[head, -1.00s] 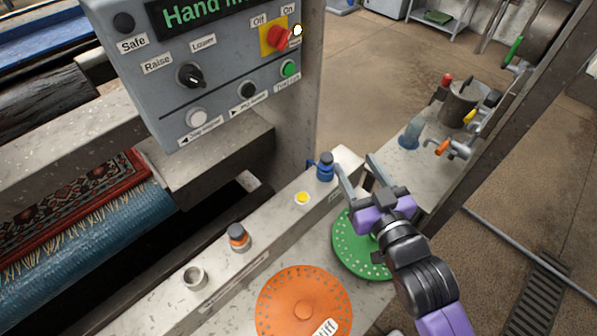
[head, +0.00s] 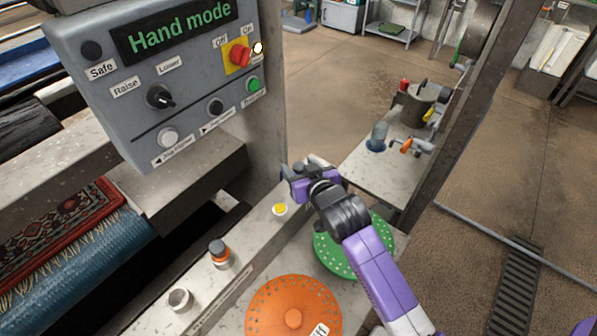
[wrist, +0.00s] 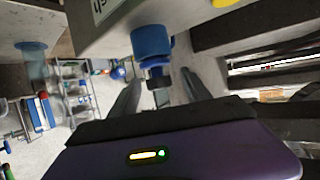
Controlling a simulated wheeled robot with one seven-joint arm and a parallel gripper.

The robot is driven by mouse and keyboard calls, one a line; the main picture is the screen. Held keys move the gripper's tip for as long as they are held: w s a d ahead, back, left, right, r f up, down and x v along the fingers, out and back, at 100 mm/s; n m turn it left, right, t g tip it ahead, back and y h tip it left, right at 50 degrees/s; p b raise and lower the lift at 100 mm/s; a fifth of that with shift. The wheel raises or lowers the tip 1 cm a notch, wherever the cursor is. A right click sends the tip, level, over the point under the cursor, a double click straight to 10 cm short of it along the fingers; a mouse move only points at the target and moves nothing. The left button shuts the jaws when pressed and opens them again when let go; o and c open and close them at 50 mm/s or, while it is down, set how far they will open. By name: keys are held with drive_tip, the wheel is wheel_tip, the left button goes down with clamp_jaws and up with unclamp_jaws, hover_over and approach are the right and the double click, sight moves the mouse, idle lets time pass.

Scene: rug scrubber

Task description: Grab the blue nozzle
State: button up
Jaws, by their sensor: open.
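The blue nozzle (wrist: 151,42) shows in the wrist view at top centre, beside a pale labelled surface. It lies just beyond and roughly in line with the gap between my fingertips. My gripper (wrist: 160,78) is open, with one finger on each side of the gap and nothing held. In the head view my gripper (head: 297,178) is over the far end of the pale ledge, and it hides the nozzle there. I cannot tell whether a finger touches the nozzle.
A control panel (head: 150,75) stands at the left. The ledge bears a yellow button (head: 280,209), an orange-and-grey fitting (head: 220,254) and an empty ring (head: 179,299). Green (head: 375,250) and orange (head: 292,310) discs lie nearby. A translucent blue piece (head: 378,136) stands on a side table.

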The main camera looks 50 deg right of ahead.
drive_tip(key=shift+x, duration=1.45)
drive_tip(key=shift+c, duration=0.3)
clamp_jaws()
drive_tip(key=shift+r, duration=0.1)
drive_tip(key=shift+r, duration=0.15)
